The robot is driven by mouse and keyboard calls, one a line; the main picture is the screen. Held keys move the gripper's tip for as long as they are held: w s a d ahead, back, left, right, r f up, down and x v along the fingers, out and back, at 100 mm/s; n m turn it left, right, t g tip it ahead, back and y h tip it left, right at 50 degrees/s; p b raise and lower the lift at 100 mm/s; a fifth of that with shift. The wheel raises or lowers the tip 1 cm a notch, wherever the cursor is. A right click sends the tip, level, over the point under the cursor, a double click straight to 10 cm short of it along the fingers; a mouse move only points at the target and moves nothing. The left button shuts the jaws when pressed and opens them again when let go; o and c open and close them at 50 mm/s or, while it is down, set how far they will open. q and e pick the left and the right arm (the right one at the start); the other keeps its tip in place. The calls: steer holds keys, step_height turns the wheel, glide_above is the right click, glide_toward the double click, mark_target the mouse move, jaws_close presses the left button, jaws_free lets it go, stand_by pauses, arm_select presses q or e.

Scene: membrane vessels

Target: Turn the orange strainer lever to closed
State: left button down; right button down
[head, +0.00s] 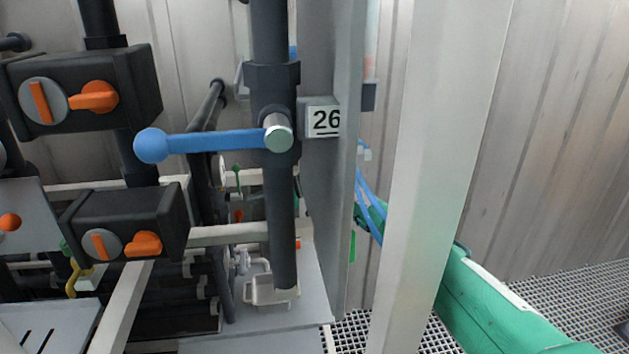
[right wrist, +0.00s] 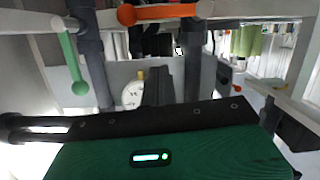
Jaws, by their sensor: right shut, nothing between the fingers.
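The orange lever (right wrist: 160,12) shows at the top of the right wrist view. It lies level, crosswise to an upright grey pipe (right wrist: 193,65), with its ball end to the left. I cannot pick it out surely in the head view. My right gripper (right wrist: 164,75) is shut and empty; its dark fingers point away from the wrist camera, below the lever in the picture and apart from it. In the head view, my green right arm reaches behind a white post, and the gripper is mostly hidden there. My left gripper is not in view.
A green lever (right wrist: 74,65) hangs down at the left in the right wrist view. In the head view, a blue lever (head: 205,141) sticks out left from a dark pipe. A grey plate (head: 335,200) and a white post (head: 435,150) stand before my right arm.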

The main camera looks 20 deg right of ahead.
steer(key=b+v, duration=0.5)
steer(key=v, duration=1.1)
steer(key=shift+d, duration=0.5)
